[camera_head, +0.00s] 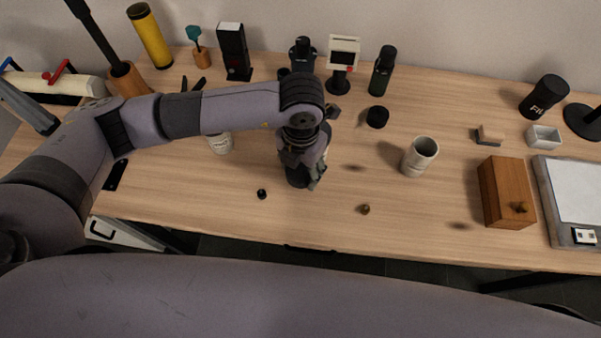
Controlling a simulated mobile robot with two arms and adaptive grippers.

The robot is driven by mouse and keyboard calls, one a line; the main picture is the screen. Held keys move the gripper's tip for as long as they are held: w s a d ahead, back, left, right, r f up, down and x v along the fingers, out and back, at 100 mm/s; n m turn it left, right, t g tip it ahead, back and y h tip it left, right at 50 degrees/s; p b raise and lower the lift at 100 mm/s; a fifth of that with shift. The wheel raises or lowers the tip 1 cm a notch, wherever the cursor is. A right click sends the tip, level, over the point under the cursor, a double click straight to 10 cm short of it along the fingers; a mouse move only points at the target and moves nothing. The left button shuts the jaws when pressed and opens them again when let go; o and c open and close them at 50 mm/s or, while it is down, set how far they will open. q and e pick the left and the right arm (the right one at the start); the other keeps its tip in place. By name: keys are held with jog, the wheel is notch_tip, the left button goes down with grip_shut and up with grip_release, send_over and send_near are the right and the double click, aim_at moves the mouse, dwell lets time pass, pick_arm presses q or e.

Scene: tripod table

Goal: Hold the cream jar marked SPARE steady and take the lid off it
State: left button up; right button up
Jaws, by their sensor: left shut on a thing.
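A cream jar (221,144) with dark lettering stands on the table beneath my left forearm. The arm hides its top, and the lettering is too small to read, so I cannot tell if it says SPARE. My left gripper (305,180) points down at the table's middle, to the right of that jar and apart from it. It is shut on a dark object (296,177), mostly hidden by the fingers; I cannot tell what it is. A pale cup-like vessel (419,158) with an open top stands to the right. My right gripper is not in view.
A short black cylinder (377,117) stands behind the gripper. Two small knobs (262,194) (365,209) lie near the front. A wooden box (505,191) stands right. Bottles and a black box (234,50) line the back. The front middle is mostly clear.

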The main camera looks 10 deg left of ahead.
aim_at(301, 176)
pick_arm(q)
notch_tip(301, 176, down, 4)
jog(key=shift+r, duration=0.2)
jog(key=shift+f, duration=0.25)
jog(key=o, duration=1.3)
jog(key=shift+c, duration=0.2)
jog(key=shift+r, duration=0.1)
jog(key=shift+r+p, duration=0.2)
jog(key=shift+p, duration=0.15)
jog(key=shift+r+b, duration=0.3)
jog(key=shift+r, duration=0.1)
notch_tip(301, 176, up, 11)
jog(key=shift+b, duration=0.85)
